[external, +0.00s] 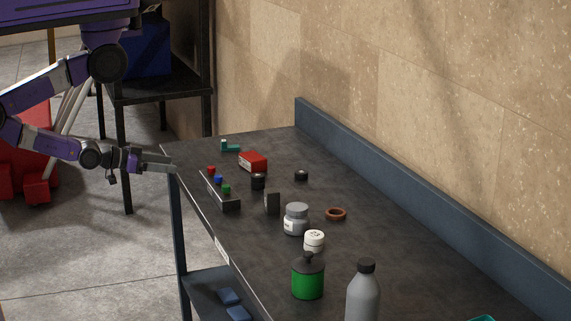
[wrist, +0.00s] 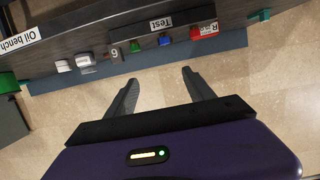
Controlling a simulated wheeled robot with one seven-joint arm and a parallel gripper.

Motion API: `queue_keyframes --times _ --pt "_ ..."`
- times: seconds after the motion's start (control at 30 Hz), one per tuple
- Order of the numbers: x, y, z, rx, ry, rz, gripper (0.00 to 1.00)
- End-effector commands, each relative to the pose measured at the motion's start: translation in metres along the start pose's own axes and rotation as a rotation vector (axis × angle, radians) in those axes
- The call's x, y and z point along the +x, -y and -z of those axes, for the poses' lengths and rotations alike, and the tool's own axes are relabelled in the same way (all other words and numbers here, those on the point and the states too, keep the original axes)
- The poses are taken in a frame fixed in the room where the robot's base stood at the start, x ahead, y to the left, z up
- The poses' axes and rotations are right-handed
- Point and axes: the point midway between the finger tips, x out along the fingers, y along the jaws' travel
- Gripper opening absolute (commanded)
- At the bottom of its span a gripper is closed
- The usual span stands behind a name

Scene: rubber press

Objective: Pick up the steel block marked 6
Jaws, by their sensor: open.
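The steel block marked 6 (external: 272,203) is a small dark grey block standing upright on the bench, between the strip with coloured knobs and the grey jar. In the wrist view the block (wrist: 115,54) shows its 6, left of the green knob.
A strip with red, blue and green knobs (external: 225,202) stands by the bench's left edge. A low backboard (external: 400,215) lines the wall.

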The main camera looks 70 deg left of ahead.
Motion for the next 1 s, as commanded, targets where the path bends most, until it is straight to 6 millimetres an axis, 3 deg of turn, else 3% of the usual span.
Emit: queue_keyframes --times 0.67,0.83,1.0 --pt "0.005 -0.001 0.001 0.001 -0.016 -0.007 0.62" --pt "0.040 -0.020 0.020 -0.014 -0.131 -0.051 0.62" --pt "0.092 -0.064 0.035 -0.006 -0.207 -0.136 0.62"
